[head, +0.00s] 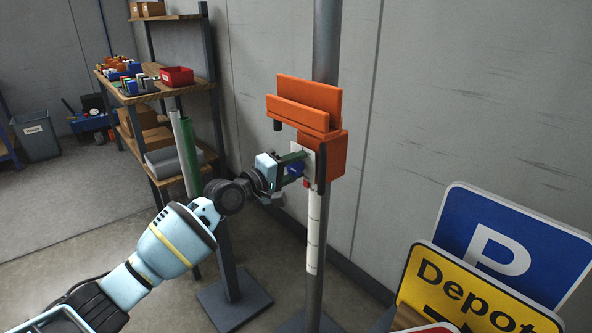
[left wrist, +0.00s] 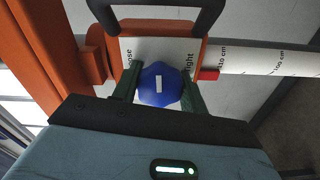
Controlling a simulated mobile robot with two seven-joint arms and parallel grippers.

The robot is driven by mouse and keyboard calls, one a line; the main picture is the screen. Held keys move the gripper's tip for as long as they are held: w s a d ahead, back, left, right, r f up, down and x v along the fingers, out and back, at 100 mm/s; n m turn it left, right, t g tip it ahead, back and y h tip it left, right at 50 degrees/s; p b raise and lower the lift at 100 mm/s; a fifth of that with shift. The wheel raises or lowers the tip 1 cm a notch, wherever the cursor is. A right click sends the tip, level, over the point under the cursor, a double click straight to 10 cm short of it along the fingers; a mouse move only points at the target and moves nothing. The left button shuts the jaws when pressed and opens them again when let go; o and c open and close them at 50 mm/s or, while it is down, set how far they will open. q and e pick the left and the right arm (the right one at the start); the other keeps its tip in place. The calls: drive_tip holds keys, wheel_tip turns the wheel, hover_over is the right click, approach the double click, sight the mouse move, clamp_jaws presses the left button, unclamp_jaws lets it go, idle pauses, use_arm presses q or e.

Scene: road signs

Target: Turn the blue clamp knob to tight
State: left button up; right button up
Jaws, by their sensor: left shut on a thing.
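The blue clamp knob (left wrist: 147,93) sits on a white plate (left wrist: 145,47) with partly covered lettering, "oose" on its left and "ight" on its right in the left wrist view. A short white mark on the knob's face stands between the two words. My left gripper (left wrist: 160,88) is shut on the knob, a green finger on each side. In the head view the left gripper (head: 290,167) reaches the plate on the orange clamp (head: 331,157), and the knob (head: 295,169) shows between its fingers. My right gripper is not in view.
The orange clamp is on a grey pole (head: 326,40) with a white measuring scale (head: 314,235) below. A parking sign (head: 470,225) and a yellow Depot sign (head: 420,295) stand at lower right. A shelf rack (head: 215,95) stands at back left.

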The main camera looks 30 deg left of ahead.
use_arm(q)
drive_tip(key=m+b, duration=0.1)
drive_tip(key=m, duration=0.1)
drive_tip(key=shift+f+m, duration=0.1)
drive_tip(key=shift+m, duration=0.3)
drive_tip(key=m, duration=0.2)
drive_tip(key=shift+m+b, duration=0.35)
drive_tip(key=shift+m, duration=0.05)
drive_tip(key=m+b, duration=0.1)
drive_tip(key=m, duration=0.9)
drive_tip(key=shift+a+p, duration=0.1)
drive_tip(key=shift+p, duration=0.2)
drive_tip(key=m, duration=0.1)
drive_tip(key=m+p, duration=0.1)
drive_tip(key=shift+r+m, duration=0.2)
drive_tip(key=shift+m, duration=0.1)
drive_tip(key=m+p, duration=0.1)
drive_tip(key=m, duration=0.1)
drive_tip(key=shift+m, duration=0.4)
drive_tip(key=shift+m+p, duration=0.55)
drive_tip(key=shift+m, duration=0.05)
